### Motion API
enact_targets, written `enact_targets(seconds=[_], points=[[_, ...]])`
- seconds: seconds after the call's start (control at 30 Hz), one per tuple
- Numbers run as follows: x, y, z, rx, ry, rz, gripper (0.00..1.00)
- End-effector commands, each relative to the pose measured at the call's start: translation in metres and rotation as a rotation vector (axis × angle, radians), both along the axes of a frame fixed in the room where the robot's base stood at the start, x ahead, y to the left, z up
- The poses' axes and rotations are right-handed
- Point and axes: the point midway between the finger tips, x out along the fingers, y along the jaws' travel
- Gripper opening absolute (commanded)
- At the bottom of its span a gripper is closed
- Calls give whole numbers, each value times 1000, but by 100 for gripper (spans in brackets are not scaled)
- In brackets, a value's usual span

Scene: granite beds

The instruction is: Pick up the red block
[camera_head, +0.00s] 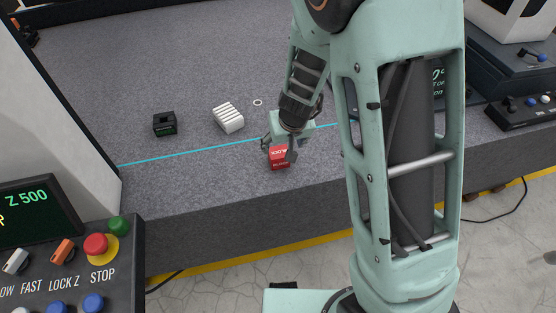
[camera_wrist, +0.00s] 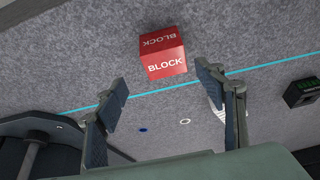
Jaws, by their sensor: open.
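The red block (camera_head: 279,159) rests on the grey granite bed near its front edge. In the wrist view the red block (camera_wrist: 163,54) shows white "BLOCK" lettering on two faces. My gripper (camera_head: 280,150) is right by the block in the head view and partly covers it. In the wrist view my gripper (camera_wrist: 160,84) is open, its two fingers apart and nothing held between them. The block appears beyond the fingertips, roughly centred between them. I cannot tell whether a finger touches it.
On the granite bed (camera_head: 190,60) stand a dark box (camera_head: 164,123), a white ribbed block (camera_head: 228,117) and a small white ring (camera_head: 258,102). A cyan line (camera_head: 190,153) crosses the bed. A control panel (camera_head: 75,265) is at lower left. Bed left of the block is clear.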

Motion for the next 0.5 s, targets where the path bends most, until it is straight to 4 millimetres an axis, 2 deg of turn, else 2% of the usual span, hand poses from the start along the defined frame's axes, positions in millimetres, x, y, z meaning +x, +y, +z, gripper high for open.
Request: enact_targets(seconds=[0.17,0.4,0.5], points=[[4,3,-13,1,0,1,64],[13,11,-48,0,1,0,64],[16,13,-55,0,0,0,64]])
